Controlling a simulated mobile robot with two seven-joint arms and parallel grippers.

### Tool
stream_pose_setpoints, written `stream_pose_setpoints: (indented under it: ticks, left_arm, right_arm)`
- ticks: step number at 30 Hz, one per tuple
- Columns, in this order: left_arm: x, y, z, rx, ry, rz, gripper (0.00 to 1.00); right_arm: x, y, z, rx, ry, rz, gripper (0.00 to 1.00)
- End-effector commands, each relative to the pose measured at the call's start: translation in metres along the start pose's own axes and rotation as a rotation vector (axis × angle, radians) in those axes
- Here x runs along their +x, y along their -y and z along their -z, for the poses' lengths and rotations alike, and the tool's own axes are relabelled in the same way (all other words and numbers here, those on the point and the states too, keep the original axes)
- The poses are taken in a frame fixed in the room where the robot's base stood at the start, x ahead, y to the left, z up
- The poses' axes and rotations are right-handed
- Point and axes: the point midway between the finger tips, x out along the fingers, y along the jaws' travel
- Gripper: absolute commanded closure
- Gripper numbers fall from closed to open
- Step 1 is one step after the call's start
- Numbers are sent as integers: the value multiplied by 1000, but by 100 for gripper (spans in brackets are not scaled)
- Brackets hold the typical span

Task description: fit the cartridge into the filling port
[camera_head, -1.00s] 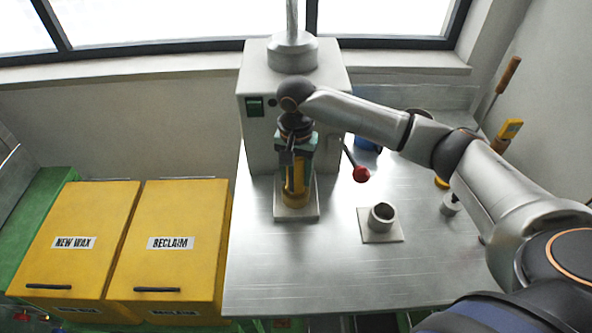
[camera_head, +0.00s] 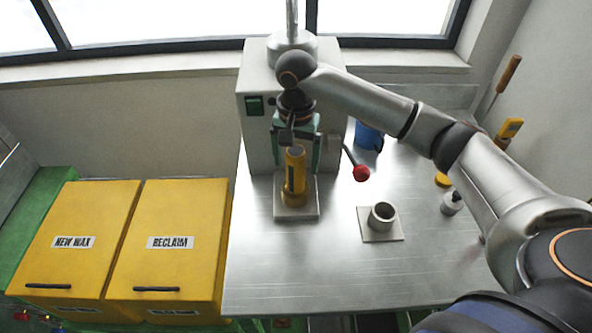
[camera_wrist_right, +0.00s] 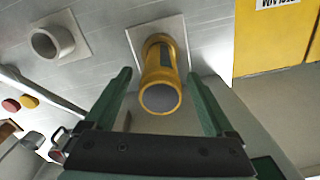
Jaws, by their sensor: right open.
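The yellow cartridge (camera_head: 295,170) stands upright on a square metal plate (camera_head: 281,211) at the foot of the grey machine. A wider yellow-brown ring (camera_head: 294,200) surrounds its foot; I cannot tell how deep it sits there. My right gripper (camera_head: 296,156) is open, with green fingers apart at either side of the cartridge's upper part. In the right wrist view, the cartridge (camera_wrist_right: 160,72) shows its grey round end between the spread fingers (camera_wrist_right: 158,78), with a gap on each side. My left gripper is not in view.
A hollow grey cylinder on a square plate (camera_head: 382,216) stands to the right on the metal table (camera_head: 290,275). A red-knobbed lever (camera_head: 361,173) juts from the machine (camera_head: 262,145). A blue object (camera_head: 368,136) is behind my arm. Yellow bins (camera_head: 170,240) are left. The table front is clear.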

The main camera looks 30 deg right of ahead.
Motion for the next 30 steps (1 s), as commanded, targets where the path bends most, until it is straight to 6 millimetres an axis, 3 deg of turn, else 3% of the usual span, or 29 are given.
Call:
stream_pose_setpoints:
  ticks: [6, 12, 30]
  left_arm:
    - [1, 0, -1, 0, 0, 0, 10]
    - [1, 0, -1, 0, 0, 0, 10]
    - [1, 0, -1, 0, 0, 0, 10]
  right_arm:
    - [-48, 1, 0, -2, -1, 4, 11]
    - [-74, 1, 0, -2, -1, 3, 11]
    - [-80, 0, 0, -2, 0, 1, 11]
